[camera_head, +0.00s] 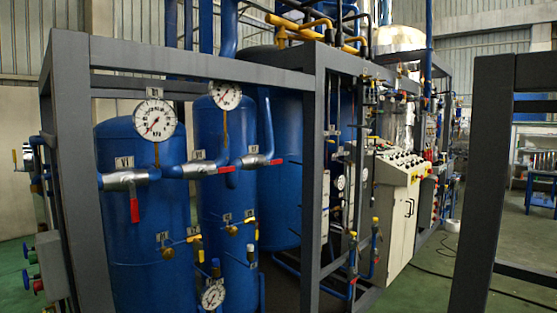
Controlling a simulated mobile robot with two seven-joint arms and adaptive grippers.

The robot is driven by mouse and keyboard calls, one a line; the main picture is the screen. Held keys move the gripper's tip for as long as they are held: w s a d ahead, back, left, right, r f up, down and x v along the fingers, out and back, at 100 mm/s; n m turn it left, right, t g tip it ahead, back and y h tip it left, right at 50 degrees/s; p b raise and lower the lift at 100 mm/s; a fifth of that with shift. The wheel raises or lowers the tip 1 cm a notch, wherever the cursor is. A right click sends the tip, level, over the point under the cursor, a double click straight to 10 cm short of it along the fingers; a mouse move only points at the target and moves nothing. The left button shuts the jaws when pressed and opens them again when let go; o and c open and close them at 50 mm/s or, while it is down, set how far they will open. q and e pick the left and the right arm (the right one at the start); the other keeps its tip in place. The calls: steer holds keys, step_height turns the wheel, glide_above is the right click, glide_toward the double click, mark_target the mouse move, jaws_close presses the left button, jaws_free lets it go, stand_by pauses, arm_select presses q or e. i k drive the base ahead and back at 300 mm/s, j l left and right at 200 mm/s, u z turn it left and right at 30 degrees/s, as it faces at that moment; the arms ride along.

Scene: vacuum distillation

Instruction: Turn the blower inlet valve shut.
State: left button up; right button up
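None of the valves can be read for certain as the blower inlet valve. A silver valve body (122,180) on the left blue tank has a red lever (134,210) that hangs straight down, across its pipe. Further right, a second silver valve (200,170) has a red lever (226,169) lying roughly along the pipe. A third silver valve (252,161) has a red lever (277,161) also along its pipe. Small tags sit above the valves, too small to read surely. Neither of my grippers is in view.
Dark grey frame posts (315,180) stand around the blue tanks (145,245). Round gauges (155,119) sit above the pipes. A white control cabinet (402,210) stands right of centre. Another grey frame (484,190) stands at the right. Green floor (420,285) is open between them.

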mark_target(276, 162)
steer(key=i+j, duration=0.1)
steer(key=i, duration=0.4)
steer(key=i+j+z, duration=0.1)
steer(key=i, duration=0.35)
steer(key=i+j+z, duration=0.1)
steer(key=i, duration=0.4)
steer(key=j, duration=0.1)
